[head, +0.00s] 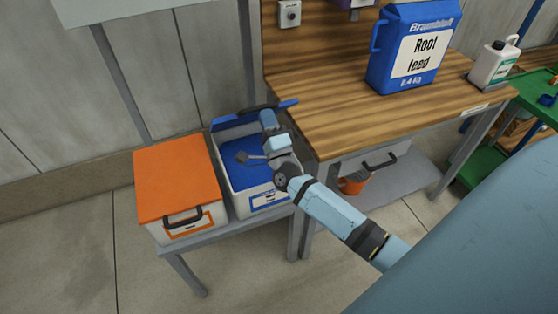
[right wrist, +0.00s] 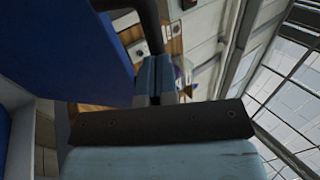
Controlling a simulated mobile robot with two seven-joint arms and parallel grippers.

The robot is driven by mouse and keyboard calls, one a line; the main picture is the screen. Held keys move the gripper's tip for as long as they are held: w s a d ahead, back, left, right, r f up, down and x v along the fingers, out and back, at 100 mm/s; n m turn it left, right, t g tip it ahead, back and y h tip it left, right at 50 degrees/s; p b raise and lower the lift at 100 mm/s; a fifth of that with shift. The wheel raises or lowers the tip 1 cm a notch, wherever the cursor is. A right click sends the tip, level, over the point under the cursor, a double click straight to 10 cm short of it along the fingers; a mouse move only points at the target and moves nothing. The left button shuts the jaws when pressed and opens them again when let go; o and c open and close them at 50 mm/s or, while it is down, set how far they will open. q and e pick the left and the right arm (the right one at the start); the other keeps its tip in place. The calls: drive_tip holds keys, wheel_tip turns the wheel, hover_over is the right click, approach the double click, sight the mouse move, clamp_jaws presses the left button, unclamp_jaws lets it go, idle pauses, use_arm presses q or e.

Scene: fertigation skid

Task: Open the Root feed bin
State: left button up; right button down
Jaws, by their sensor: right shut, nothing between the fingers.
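A white bin with a blue lid (head: 223,123) stands on a low grey bench; its front label is too small to read, so I cannot confirm it as the Root feed bin. The lid is raised at the back, seen nearly edge-on, and blue contents (head: 256,175) show inside. My right gripper (head: 267,112) is above the bin, beside the raised lid, shut and empty. In the right wrist view the closed fingers (right wrist: 154,75) are close to a dark handle (right wrist: 149,25) and the blue lid (right wrist: 75,40); contact is unclear. My left gripper is out of view.
A bin with a closed orange lid (head: 176,175) stands to the left. A wooden workbench (head: 335,115) on the right carries a blue Root feed jug (head: 415,50) and a white bottle (head: 494,62). An orange jug (head: 353,183) is under it.

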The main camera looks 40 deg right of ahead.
drive_tip(key=w+d+r+g+p, duration=0.1)
drive_tip(key=w+d+r+p, duration=0.1)
drive_tip(key=w+r, duration=0.4)
drive_tip(key=w+d+r+g+p, duration=0.2)
drive_tip(key=w+r+p, duration=0.2)
drive_tip(key=w, duration=0.8)
drive_tip(key=shift+w+d+r+y+p, duration=0.25)
drive_tip(key=shift+w+r+y+p, duration=0.15)
drive_tip(key=shift+r, duration=0.45)
drive_tip(key=shift+s, duration=0.1)
